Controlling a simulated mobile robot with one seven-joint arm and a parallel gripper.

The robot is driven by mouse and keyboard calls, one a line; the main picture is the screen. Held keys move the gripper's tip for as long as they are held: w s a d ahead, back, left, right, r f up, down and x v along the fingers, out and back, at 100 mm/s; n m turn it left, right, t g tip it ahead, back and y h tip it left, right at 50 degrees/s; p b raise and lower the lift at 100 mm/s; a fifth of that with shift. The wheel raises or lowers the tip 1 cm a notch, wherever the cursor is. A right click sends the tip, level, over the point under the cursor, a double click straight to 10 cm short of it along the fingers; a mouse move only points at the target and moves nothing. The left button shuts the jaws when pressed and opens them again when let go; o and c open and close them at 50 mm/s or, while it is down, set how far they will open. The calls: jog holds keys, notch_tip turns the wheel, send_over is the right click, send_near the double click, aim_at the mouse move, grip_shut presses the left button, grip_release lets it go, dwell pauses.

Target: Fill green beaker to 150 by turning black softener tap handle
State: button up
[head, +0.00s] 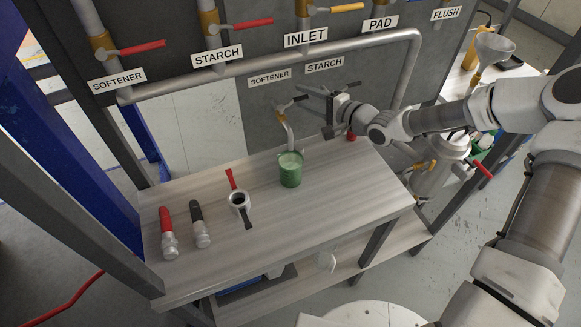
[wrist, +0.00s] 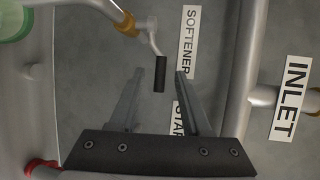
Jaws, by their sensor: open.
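The green beaker (head: 291,173) stands upright on the table under the softener tap's spout (head: 288,133). Its inside looks pale green; I cannot read its marks or level. Part of the beaker shows in the wrist view (wrist: 12,20). The black softener tap handle (wrist: 160,74) lies between the lines of my fingers, near their tips. My gripper (wrist: 159,74) is open, with a gap on both sides of the handle and no clear contact. In the head view my gripper (head: 306,95) reaches the tap from the right, and the small handle is partly hard to make out.
On the table lie a red-handled tool (head: 167,232), a black-handled tool (head: 200,225) and a ring-shaped valve piece (head: 239,200) with red and black handles. A red knob (head: 351,136) is below my gripper. The pipe (head: 270,66) runs above. The front right of the table is clear.

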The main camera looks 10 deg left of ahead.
jog(key=p+v, duration=0.4)
jog(key=v, duration=0.9)
jog(key=shift+d, duration=0.2)
jog(key=shift+s+r, duration=0.1)
jog(key=b+v, duration=0.1)
jog(key=v, duration=1.6)
jog(key=shift+d, duration=0.2)
